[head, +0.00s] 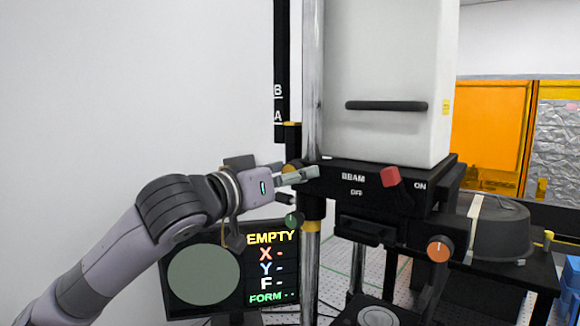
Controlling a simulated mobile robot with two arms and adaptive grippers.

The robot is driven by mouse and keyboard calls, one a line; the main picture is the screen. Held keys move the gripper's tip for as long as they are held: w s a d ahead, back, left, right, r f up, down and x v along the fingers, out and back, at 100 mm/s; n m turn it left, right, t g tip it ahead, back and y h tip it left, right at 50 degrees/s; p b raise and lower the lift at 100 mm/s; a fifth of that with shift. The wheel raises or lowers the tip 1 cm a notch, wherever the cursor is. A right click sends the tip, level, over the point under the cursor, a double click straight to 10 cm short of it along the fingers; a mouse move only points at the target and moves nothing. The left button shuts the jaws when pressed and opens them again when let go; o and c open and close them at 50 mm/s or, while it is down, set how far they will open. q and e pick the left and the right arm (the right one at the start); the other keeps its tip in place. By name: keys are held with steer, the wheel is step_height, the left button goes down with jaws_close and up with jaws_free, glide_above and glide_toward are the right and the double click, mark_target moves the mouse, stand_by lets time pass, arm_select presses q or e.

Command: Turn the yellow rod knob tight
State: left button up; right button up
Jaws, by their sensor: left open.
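A small yellow-orange knob (290,169) shows beside the chrome rod (312,70), at the left of the black beam housing. It is partly hidden by my left gripper (301,180). That gripper comes in from the left with its fingers pointing right, open, at the knob and the rod. I cannot tell whether a finger touches the knob. A yellow collar (312,226) sits lower on the rod. My right gripper is not in view.
The black housing (340,185) carries a red knob (390,176) between OFF and ON. A green knob (294,220) is just below my gripper, and an orange knob (440,249) is at right. A monitor (270,285) reading EMPTY stands below my arm. The left wall is bare.

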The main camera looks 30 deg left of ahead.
arm_select(q)
steer(key=c, duration=1.2)
steer(key=shift+o, duration=0.2)
